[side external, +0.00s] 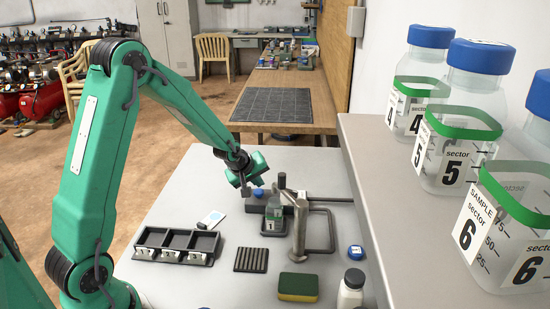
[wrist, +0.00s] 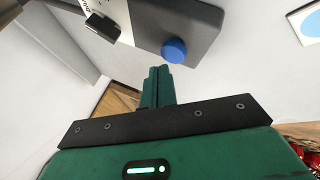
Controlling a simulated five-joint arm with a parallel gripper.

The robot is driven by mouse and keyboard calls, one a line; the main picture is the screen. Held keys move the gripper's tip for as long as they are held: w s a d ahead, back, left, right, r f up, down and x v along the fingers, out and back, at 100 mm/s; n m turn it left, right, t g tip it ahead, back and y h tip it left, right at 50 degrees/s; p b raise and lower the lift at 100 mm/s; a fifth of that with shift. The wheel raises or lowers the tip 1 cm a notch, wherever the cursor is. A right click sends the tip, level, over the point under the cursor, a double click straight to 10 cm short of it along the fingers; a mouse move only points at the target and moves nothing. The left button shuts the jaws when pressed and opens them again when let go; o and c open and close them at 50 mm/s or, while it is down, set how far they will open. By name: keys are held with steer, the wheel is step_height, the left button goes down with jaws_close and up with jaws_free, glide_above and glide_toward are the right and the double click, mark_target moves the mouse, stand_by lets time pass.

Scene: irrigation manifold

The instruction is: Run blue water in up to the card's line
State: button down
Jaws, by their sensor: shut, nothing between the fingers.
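My gripper (side external: 246,184) is shut and empty, over the back of the grey table beside the manifold (side external: 265,205). In the wrist view its closed fingertips (wrist: 160,72) are close to a round blue button (wrist: 174,50) on the dark manifold block (wrist: 200,20); contact cannot be told. The button also shows in the side view (side external: 257,192).
Numbered sample bottles (side external: 455,150) stand on the right shelf (side external: 400,190).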

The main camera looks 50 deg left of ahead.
mark_target(257, 193)
steer(key=shift+f, duration=0.15)
steer(key=shift+a+f, duration=0.15)
steer(key=shift+f, duration=0.1)
steer(key=shift+f, duration=0.6)
stand_by(2.6)
steer(key=shift+r, duration=0.15)
stand_by(0.5)
steer(key=shift+r, duration=0.85)
steer(key=shift+r, duration=0.15)
steer(key=shift+r, duration=2.4)
